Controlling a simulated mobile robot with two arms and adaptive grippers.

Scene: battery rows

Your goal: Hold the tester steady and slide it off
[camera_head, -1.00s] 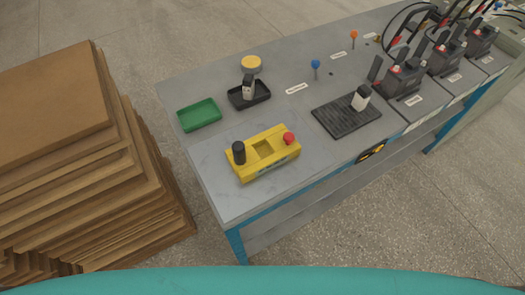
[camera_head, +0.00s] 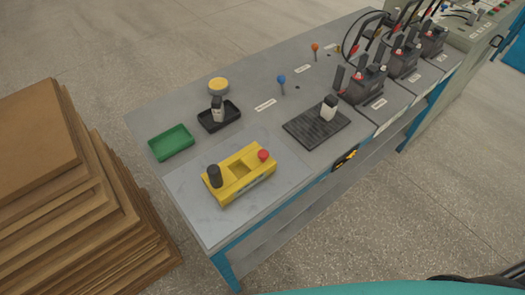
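A yellow box (camera_head: 239,190), which looks like the tester, sits on a pale mat (camera_head: 205,215) at the near end of the grey workbench. It has a black knob (camera_head: 214,176) on its left, a red button (camera_head: 263,155) on its right and a square recess (camera_head: 240,170) between them. A small black-and-pale block (camera_head: 218,109) stands in a black tray (camera_head: 232,120). A similar white-and-black block (camera_head: 328,108) stands on a dark ribbed mat (camera_head: 305,131). Neither of my grippers is in view.
A green tray (camera_head: 171,142) and a round yellow-topped item (camera_head: 218,86) lie along the bench's far-left side. Blue (camera_head: 281,80) and orange (camera_head: 315,48) knobs stand behind. Dark stations with cables (camera_head: 365,83) fill the right. Stacked brown sheets (camera_head: 60,200) stand left of the bench.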

